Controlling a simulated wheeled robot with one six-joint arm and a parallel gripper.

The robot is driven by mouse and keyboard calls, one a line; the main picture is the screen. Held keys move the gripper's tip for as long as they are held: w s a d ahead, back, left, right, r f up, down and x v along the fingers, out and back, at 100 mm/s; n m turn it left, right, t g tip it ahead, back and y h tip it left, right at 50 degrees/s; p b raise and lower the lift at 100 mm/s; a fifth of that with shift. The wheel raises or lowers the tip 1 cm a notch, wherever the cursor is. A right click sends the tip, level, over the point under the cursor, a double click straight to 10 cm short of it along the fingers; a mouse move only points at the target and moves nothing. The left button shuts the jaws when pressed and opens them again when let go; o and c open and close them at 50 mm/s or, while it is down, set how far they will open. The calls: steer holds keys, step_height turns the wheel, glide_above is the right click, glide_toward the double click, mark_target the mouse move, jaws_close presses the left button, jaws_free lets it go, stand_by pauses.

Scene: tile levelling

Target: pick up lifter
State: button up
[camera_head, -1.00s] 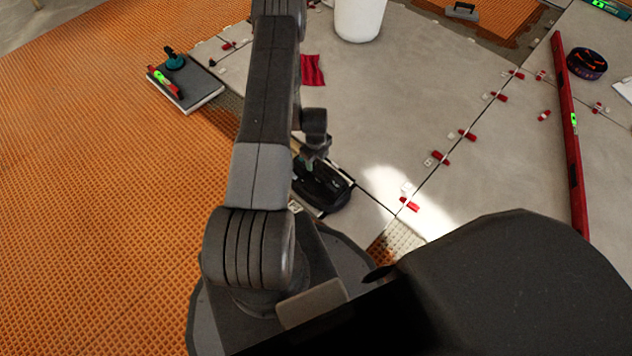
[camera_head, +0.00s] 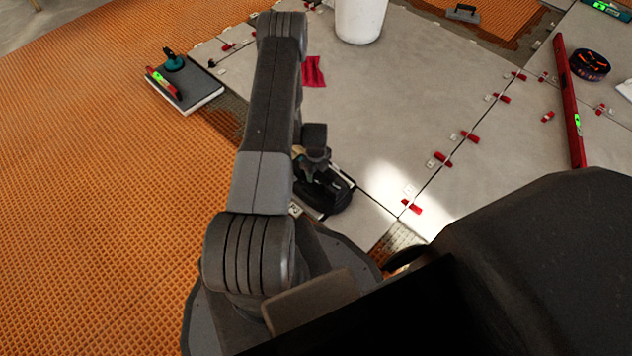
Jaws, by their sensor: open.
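The lifter (camera_head: 335,197) appears to be the dark, rounded tool lying on the floor at the edge of the grey tiles, just right of my arm. My gripper (camera_head: 312,172) is above the lifter's left part, pointing down, with its jaws open. The fingertips are small and dark against the lifter, so I cannot tell whether they touch it or sit around its handle. My arm hides the lifter's left side.
A tile (camera_head: 205,98) at the left bears a teal suction cup (camera_head: 173,62) and a red level (camera_head: 163,83). Red wedges (camera_head: 442,159) line the tile joints. A long red level (camera_head: 570,110) lies at the right. A white bucket (camera_head: 360,18) stands at the back, near a red cloth (camera_head: 313,72).

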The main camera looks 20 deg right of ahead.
steer(key=shift+f+b, duration=0.25)
steer(key=shift+b, duration=0.2)
stand_by(0.5)
jaws_close()
steer(key=shift+r, duration=0.15)
steer(key=shift+r+p, duration=0.35)
steer(key=shift+p, duration=0.4)
step_height(320, 180, up, 16)
steer(key=p, duration=0.6)
steer(key=shift+f, duration=0.2)
steer(key=shift+w, duration=0.1)
